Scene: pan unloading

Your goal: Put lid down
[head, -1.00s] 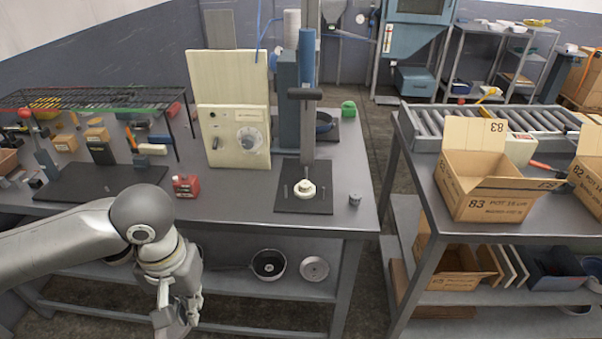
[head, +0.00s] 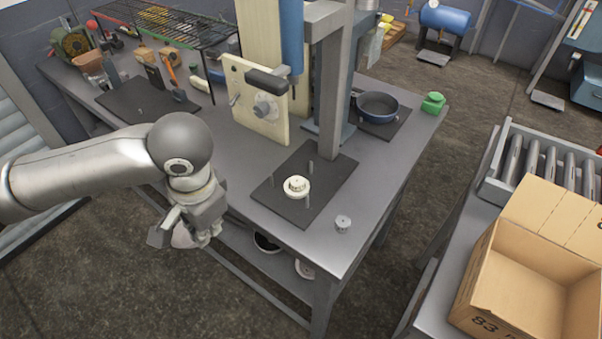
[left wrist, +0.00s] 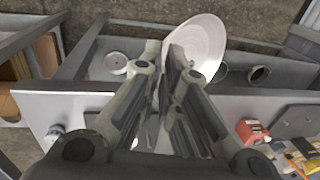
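My left gripper (head: 190,238) hangs in front of the workbench, low over the floor side. In the left wrist view its fingers (left wrist: 172,68) are close together and shut on a pale round lid (left wrist: 205,42). The fingers hide part of the lid and the exact grip point. In the head view the lid (head: 182,238) shows only as a small rounded pale patch under the gripper. My right gripper is out of view.
The workbench (head: 300,238) carries a press with a white round fitting (head: 296,186) on a dark plate, a blue pan (head: 377,106) and a small metal part (head: 343,223). Another round lid (left wrist: 116,62) lies on the lower shelf. An open cardboard box (head: 530,270) stands right.

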